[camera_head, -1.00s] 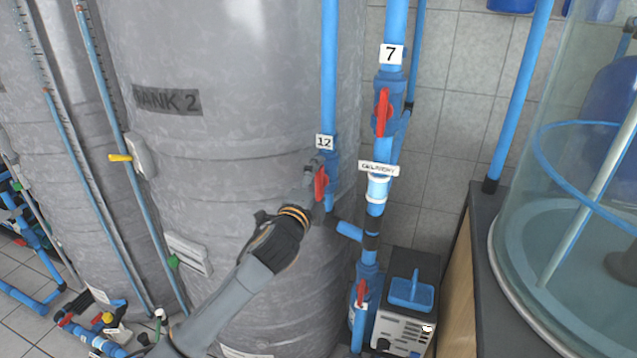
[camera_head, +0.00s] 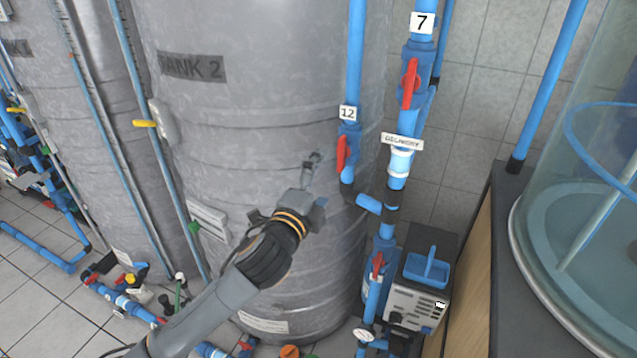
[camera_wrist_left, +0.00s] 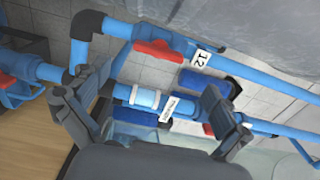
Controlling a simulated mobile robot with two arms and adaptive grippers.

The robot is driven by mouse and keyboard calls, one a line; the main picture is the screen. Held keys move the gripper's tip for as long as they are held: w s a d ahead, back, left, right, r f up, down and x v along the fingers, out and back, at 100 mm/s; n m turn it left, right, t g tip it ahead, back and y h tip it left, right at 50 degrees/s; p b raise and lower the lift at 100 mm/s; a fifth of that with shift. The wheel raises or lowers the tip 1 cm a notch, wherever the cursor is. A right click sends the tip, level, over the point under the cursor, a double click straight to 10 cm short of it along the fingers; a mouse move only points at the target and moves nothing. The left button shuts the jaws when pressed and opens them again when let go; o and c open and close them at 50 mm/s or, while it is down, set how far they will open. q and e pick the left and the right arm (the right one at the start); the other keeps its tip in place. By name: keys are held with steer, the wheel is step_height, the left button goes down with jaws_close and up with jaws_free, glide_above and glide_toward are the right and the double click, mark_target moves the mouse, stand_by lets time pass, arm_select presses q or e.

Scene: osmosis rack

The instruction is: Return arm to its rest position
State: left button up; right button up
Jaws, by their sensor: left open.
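My left arm comes in from the lower left in the head view. Its gripper (camera_head: 318,180) is in front of the grey Tank 2 (camera_head: 250,90), open and empty. It is left of and apart from the red handle (camera_head: 342,153) of valve 12. In the left wrist view the two fingers of the gripper (camera_wrist_left: 150,108) are spread wide. The red handle of valve 12 (camera_wrist_left: 160,50) and its label (camera_wrist_left: 201,58) show beyond them, touched by neither finger. The right gripper is in neither view.
Blue pipes with the red valve 7 handle (camera_head: 410,83) and a delivery label (camera_head: 402,141) stand right of the gripper. A pump unit (camera_head: 415,303) stands below them. A counter (camera_head: 497,260) and a clear tank (camera_head: 590,200) are at the right. Tiled floor (camera_head: 35,315) is open at lower left.

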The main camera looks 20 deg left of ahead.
arm_select(q)
steer(key=shift+s, duration=0.95)
steer(key=w+a+f+n+g, duration=0.1)
steer(key=a+f+n+g, duration=0.1)
steer(key=f, duration=0.9)
steer(key=w+a+f+n+g, duration=0.1)
steer(key=f+n+g, duration=0.1)
steer(key=f, duration=0.9)
steer(key=s+a+f+n+g, duration=0.1)
steer(key=s+f+g, duration=0.15)
steer(key=f, duration=0.55)
steer(key=s+a+f+n+g+y+b, duration=0.1)
steer(key=s+f+n, duration=0.1)
steer(key=s+f, duration=0.35)
steer(key=s+a+f+n+g, duration=0.1)
steer(key=s+f, duration=0.1)
steer(key=f, duration=0.8)
steer(key=s+f+n+g, duration=0.4)
steer(key=s+f+g, duration=0.1)
steer(key=s+f, duration=1.3)
steer(key=s+d+f+n+g, duration=0.1)
steer(key=s+f+n, duration=0.1)
steer(key=s, duration=0.9)
steer(key=s+d+f+n+g, duration=0.1)
steer(key=s+f, duration=0.4)
steer(key=s, duration=0.6)
steer(key=shift+s+d+f+n+g+b, duration=0.15)
steer(key=shift+s+d+n+g+b, duration=0.25)
steer(key=shift+d+g, duration=0.3)
